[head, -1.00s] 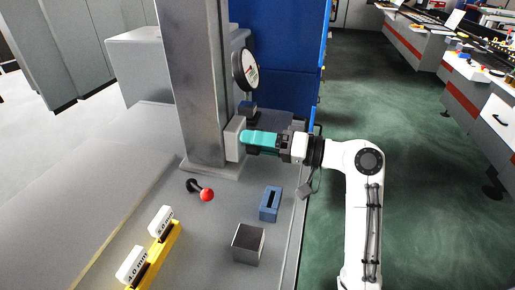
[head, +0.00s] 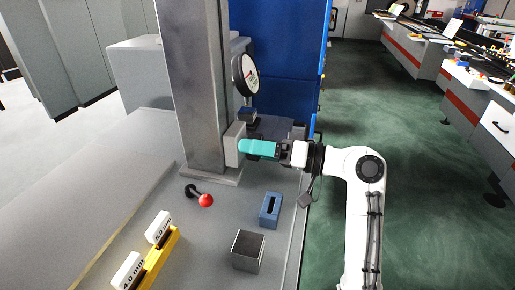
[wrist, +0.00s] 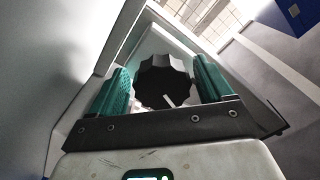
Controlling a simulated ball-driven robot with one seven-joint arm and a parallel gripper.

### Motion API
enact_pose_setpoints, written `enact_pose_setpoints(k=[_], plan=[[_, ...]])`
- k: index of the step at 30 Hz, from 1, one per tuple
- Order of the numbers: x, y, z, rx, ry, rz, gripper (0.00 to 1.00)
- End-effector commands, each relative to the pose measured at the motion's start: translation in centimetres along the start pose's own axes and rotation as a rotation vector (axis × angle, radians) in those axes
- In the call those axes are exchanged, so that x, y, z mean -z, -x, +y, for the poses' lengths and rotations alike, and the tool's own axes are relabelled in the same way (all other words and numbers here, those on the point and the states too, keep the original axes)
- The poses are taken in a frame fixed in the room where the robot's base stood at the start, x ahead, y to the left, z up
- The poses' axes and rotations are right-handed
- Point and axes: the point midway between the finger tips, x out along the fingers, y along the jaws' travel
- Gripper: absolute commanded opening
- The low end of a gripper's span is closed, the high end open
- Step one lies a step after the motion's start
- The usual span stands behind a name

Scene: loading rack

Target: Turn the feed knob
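The feed knob (wrist: 163,84) is black with a fluted edge and a white mark, and faces me in the wrist view. It sits on a grey box (head: 233,146) on the side of the metal column. My gripper (head: 240,148) is level with that box, its teal fingers reaching its face. In the head view the fingers hide the knob.
A round dial gauge (head: 244,75) is above the box. A blue panel (head: 283,60) stands behind.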

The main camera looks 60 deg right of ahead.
Motion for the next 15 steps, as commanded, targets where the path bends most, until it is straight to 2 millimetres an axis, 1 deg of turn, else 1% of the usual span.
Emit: enact_pose_setpoints(k=[1,2,10,13,15], plan=[[0.1,0.0,0.0,0.0,0.001,0.001,0.85],[0.1,0.0,-0.1,0.001,0.001,0.002,0.87],[0.2,0.2,-0.1,0.001,0.002,0.005,0.87],[0.2,1.0,0.0,-0.001,0.002,0.007,0.87],[0.2,2.0,0.1,-0.002,0.003,0.009,0.87]])
